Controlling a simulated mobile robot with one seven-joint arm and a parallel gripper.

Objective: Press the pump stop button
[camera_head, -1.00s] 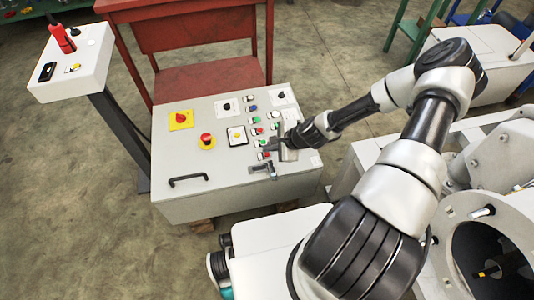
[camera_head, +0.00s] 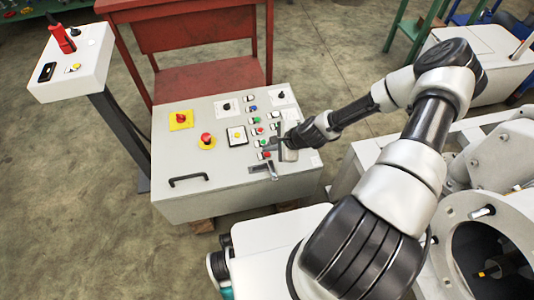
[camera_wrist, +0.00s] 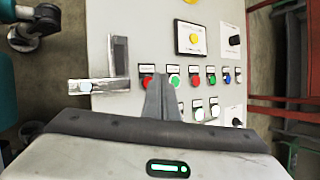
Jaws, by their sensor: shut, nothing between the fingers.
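The grey control panel (camera_head: 225,168) carries a column of small coloured buttons. The end red button (camera_head: 265,155) lies close to my gripper, with a green button (camera_head: 262,143) just beyond it. My gripper (camera_head: 278,145) is shut and empty at the panel's right side. In the wrist view its closed fingertips (camera_wrist: 159,80) point between the red button (camera_wrist: 147,83) and the green one (camera_wrist: 174,81), overlapping the red button's edge. A second red button (camera_wrist: 196,79) is farther right. I cannot tell whether the tips touch anything, and the labels are too small to read.
A metal latch (camera_head: 263,170) sticks up beside the end red button. A red emergency knob (camera_head: 206,138), a rotary switch (camera_head: 181,118) and a black handle (camera_head: 188,179) sit left on the panel. A red table (camera_head: 205,55) stands behind; a white machine (camera_head: 460,160) stands right.

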